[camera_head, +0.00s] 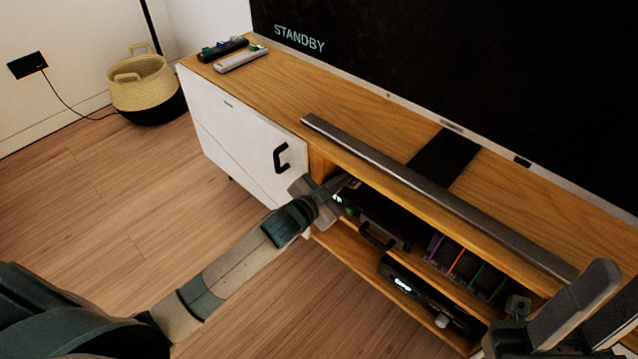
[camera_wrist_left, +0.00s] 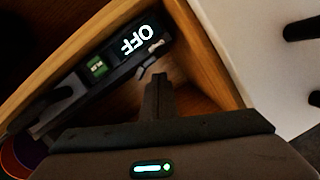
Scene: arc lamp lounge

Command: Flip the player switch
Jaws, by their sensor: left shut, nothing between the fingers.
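The player (camera_head: 382,220) is a black box on the upper shelf of the open cabinet bay, partly hidden by my left gripper. In the left wrist view its display (camera_wrist_left: 138,41) reads OFF, upside down. A small pale switch lever (camera_wrist_left: 152,62) juts from its front beside a small green-lit panel (camera_wrist_left: 97,67). My left gripper (camera_head: 346,184) is shut and empty at the left end of the player. In the left wrist view its fingertips (camera_wrist_left: 158,78) are just by the lever; I cannot tell whether they touch. My right gripper (camera_head: 522,310) is partly visible at lower right, its jaws unclear.
A white cabinet door (camera_head: 245,140) with a black handle is left of the bay. A second device (camera_head: 415,290) sits on the lower shelf, and striped cases (camera_head: 462,262) stand right of the player. A long soundbar (camera_head: 430,195) lies on top, before a television (camera_head: 450,70) reading STANDBY.

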